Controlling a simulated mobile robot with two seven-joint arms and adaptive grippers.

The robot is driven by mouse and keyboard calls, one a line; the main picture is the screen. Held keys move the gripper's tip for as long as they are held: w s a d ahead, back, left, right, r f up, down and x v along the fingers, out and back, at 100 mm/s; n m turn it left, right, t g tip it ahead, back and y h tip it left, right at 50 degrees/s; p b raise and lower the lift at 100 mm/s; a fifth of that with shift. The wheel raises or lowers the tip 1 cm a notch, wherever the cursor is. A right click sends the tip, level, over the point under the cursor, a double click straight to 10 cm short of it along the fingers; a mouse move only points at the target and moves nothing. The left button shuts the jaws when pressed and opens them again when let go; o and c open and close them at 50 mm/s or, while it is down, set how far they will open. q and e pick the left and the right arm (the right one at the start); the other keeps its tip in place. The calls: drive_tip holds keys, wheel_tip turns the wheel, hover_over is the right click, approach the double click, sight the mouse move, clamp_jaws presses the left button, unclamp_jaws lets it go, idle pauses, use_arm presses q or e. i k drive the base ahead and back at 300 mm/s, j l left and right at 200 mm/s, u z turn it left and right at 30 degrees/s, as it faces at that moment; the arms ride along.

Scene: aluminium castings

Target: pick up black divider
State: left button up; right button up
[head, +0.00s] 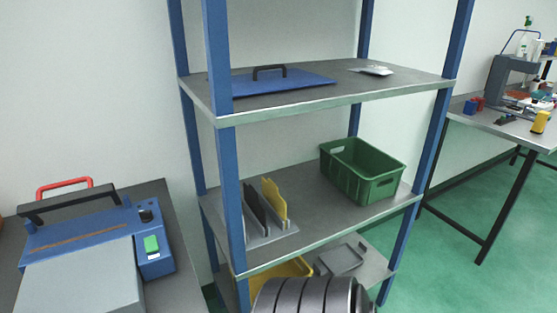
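The black divider (255,207) stands upright on the middle shelf (310,218) of the blue-post rack, toward its left end. It sits in a light grey holder (270,237), just left of a yellow divider (273,197). The yellow divider is close beside it and appears apart from it. A lighter grey plate edge shows to the left of the black divider. Neither of my grippers shows in the head view. A dark ribbed part of my own body fills the bottom centre, below the shelf.
A green crate (362,170) stands on the same shelf at the right. A blue board with a black handle (270,80) lies on the upper shelf. The left front post (230,185) stands near the dividers. A yellow tray (275,278) and a grey tray (341,259) are below.

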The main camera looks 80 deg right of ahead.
sight(252, 197)
drive_tip(key=z, duration=2.25)
drive_tip(key=i+l+u, duration=0.2)
drive_tip(key=l, duration=0.25)
drive_tip(key=i, duration=0.05)
